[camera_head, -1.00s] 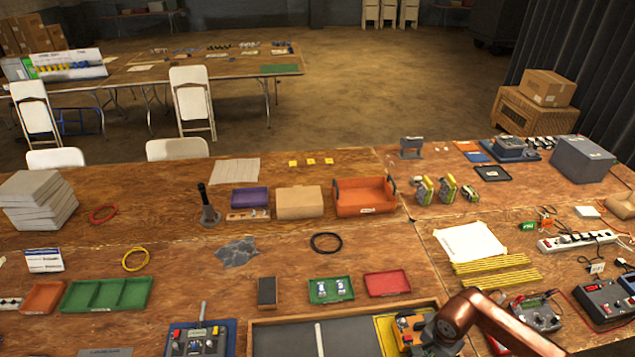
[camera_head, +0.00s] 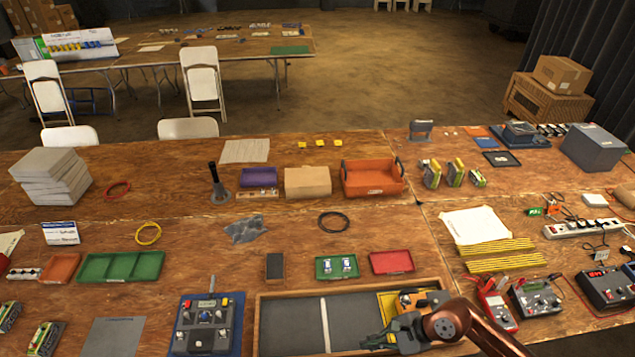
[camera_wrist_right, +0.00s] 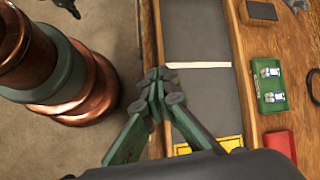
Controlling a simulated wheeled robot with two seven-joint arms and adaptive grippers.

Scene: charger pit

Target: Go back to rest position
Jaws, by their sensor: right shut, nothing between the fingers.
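My right gripper (camera_head: 379,339) is low at the right, over the near part of a wooden-framed tray (camera_head: 262,318) with a dark floor. In the right wrist view its green fingers (camera_wrist_right: 160,83) are together and empty, above the tray's near edge (camera_wrist_right: 152,35). The copper-coloured arm link (camera_head: 455,325) comes in from the lower right. An orange and black device (camera_head: 408,298) sits on a yellow patch (camera_head: 385,302) in the tray, partly hidden by my arm. My left gripper is in neither view.
A green tray with two small items (camera_head: 337,267) and a red tray (camera_head: 391,262) lie behind the wooden tray. A control box (camera_head: 205,322) stands left of it. Meters and cables (camera_head: 535,296) lie to the right. Bare floor shows beside the table edge (camera_wrist_right: 122,40).

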